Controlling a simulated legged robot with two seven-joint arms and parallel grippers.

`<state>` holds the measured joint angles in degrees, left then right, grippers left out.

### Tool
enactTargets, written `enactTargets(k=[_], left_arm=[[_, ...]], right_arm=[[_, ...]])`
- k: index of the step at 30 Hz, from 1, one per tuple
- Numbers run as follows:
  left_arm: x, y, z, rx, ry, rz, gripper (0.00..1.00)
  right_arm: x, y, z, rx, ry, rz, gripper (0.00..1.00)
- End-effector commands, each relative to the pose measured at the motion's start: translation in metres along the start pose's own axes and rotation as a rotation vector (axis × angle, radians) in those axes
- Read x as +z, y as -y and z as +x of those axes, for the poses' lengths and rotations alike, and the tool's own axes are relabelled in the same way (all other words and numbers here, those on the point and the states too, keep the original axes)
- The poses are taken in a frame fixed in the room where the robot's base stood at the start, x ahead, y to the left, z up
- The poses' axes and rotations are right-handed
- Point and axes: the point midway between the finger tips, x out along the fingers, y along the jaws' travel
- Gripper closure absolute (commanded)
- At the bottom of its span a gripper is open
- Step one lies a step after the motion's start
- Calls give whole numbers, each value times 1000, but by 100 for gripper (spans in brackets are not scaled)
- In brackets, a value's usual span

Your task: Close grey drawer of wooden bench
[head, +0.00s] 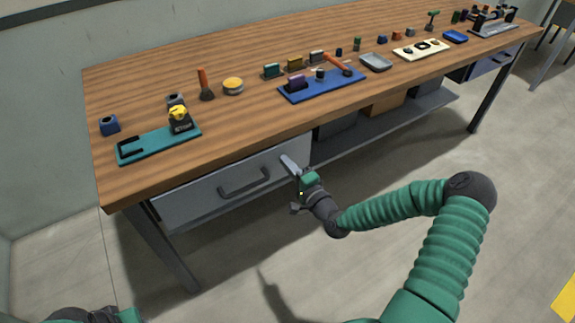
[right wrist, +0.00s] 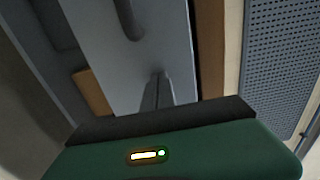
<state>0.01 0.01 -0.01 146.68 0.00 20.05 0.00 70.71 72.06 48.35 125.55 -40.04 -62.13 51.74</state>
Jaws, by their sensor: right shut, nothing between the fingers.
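The grey drawer (head: 212,195) hangs under the left front of the wooden bench (head: 140,95). Its dark bar handle (head: 245,183) is on the front panel. How far the drawer stands out is hard to tell. My right gripper (head: 291,165) is shut and empty, at the right end of the drawer front. In the right wrist view its fingers (right wrist: 155,95) lie against or just before the grey panel (right wrist: 185,65), with the handle (right wrist: 128,18) above them; contact is not clear. Only a dark and green part of my left arm shows at the lower left of the head view.
A lower shelf (head: 395,125) with a cardboard box (head: 388,103) lies right of the drawer. A bench leg (head: 165,250) stands below its left end. A teal tray (head: 158,145), a blue tray (head: 322,86) and small parts lie on top. The floor in front is clear.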

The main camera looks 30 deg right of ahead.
Motion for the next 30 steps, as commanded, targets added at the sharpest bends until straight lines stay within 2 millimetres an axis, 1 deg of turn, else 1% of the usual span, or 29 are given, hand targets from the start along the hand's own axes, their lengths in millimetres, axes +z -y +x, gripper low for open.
enactTargets(k=[8, 11, 15, 18, 30], left_arm=[[0, 0, 0, 0, 0, 0, 64], [0, 0, 0, 0, 0, 0, 64], [0, 0, 1, 0, 0, 0, 64], [0, 0, 1, 0, 0, 0, 64], [0, 0, 1, 0, 0, 0, 64]], right_arm=[[-1, 0, 2, 0, 0, 0, 100], [0, -1, 15, -1, 1, -3, 100], [0, -1, 40, -1, 1, -4, 100], [-1, -1, 49, 0, -1, -1, 100], [0, 3, 52, -8, -1, -1, 100]])
